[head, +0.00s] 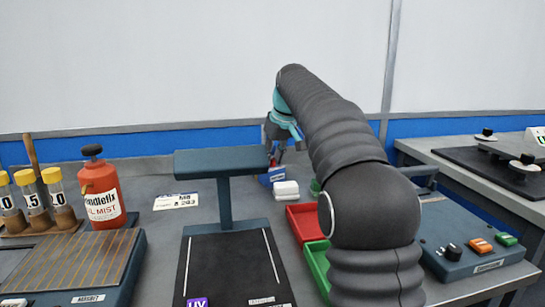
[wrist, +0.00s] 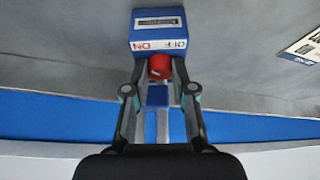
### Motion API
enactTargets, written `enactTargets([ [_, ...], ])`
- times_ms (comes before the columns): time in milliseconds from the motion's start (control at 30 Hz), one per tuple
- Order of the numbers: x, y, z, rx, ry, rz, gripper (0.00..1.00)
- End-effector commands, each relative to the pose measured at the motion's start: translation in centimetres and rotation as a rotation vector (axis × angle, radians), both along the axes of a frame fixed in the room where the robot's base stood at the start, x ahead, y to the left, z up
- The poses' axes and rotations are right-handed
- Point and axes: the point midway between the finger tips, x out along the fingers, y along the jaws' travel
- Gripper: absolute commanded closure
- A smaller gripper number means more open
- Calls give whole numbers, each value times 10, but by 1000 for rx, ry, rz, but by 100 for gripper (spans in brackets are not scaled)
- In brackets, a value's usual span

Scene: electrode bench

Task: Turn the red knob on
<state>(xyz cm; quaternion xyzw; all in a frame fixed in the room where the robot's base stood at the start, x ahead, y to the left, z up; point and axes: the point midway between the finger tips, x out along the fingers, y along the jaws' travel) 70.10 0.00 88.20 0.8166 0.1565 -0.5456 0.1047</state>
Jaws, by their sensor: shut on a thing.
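The red knob (wrist: 159,66) sits on the face of a small blue box (wrist: 158,25) in the wrist view, beside a white strip lettered OFF and ON. The picture is upside down there. My gripper (wrist: 159,70) has its two fingers on either side of the knob, shut on it. Which way the knob points is too small to tell. In the head view my gripper (head: 277,150) reaches down at the back of the bench over the blue box (head: 270,179). The knob is mostly hidden there by the fingers.
A dark stand (head: 225,200) rises just left of my gripper. A red bottle (head: 101,192) and capped vials stand at left. My arm hides part of the right bench.

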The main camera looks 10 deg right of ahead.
Motion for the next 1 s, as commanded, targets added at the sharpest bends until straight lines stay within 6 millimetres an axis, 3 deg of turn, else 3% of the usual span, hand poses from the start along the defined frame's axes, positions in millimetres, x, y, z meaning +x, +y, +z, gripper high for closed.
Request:
enactTargets([
  [533,0,0,0,1,-1,30,100],
  [567,0,0,0,1,-1,30,68],
  [633,0,0,0,1,-1,30,50],
  [1000,-1,-1,3,0,-1,29,50],
])
